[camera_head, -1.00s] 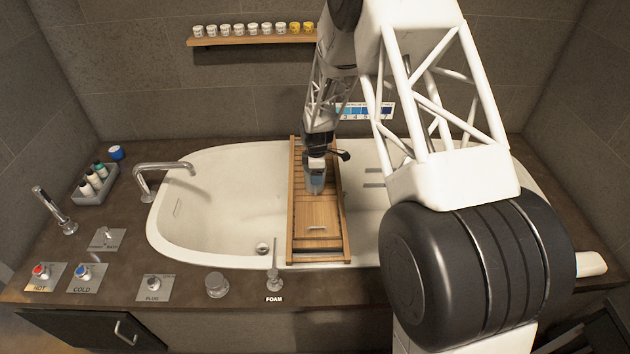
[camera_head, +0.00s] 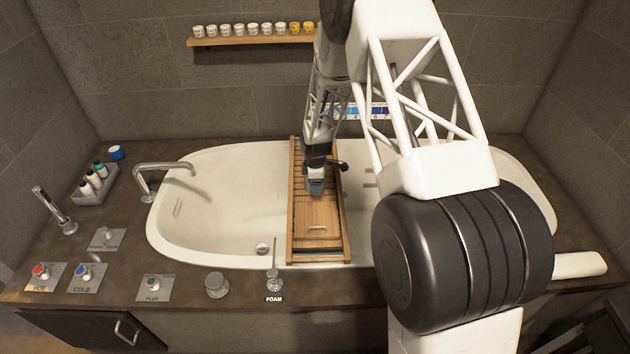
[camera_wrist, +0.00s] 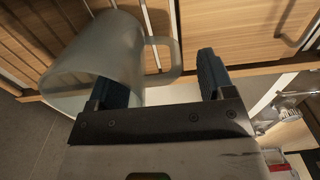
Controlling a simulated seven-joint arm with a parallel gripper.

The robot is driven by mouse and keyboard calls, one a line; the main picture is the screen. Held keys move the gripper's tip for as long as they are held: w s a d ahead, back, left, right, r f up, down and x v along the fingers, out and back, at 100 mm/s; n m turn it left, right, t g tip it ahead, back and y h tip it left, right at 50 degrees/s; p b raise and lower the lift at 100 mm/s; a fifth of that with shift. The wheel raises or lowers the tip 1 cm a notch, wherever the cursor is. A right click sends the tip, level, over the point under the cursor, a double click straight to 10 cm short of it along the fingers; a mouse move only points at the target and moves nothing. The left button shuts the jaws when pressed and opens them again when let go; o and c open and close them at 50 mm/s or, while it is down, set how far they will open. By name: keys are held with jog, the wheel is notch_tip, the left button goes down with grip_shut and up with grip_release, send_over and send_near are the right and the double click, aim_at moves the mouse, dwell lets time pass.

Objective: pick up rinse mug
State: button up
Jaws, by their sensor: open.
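The rinse mug (camera_wrist: 105,48) is a translucent grey-green cup at the upper left of the wrist view, with its open rim toward the camera and its handle (camera_wrist: 165,55) to the right. My gripper (camera_wrist: 163,78) is open. Its left finger overlaps the mug's rim, and I cannot tell if it is inside the mug or touching it. Its right finger is just right of the handle, so the handle lies between the fingers. In the head view my gripper (camera_head: 316,188) is low over the wooden bath tray, and the mug cannot be told apart there.
The wooden bath tray (camera_head: 317,215) spans the white tub (camera_head: 220,220). A tap (camera_head: 160,172) and a bottle caddy (camera_head: 95,192) stand at left. Knobs and a foam dispenser (camera_head: 273,270) line the front edge. A shelf of small cups (camera_head: 250,38) hangs behind.

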jog(key=shift+f, duration=0.45)
jog(key=shift+c, duration=0.4)
jog(key=c, duration=1.1)
jog(key=shift+r, duration=0.1)
jog(key=shift+c, duration=0.2)
jog(key=shift+r, duration=0.95)
jog(key=shift+s+r, duration=0.3)
jog(key=shift+r, duration=0.45)
jog(key=s+d, duration=0.1)
jog(key=s, duration=0.4)
jog(key=s+d+r, duration=0.1)
jog(key=s, duration=0.4)
jog(key=s+d, duration=0.1)
jog(key=s, duration=0.4)
jog(key=shift+r, duration=0.2)
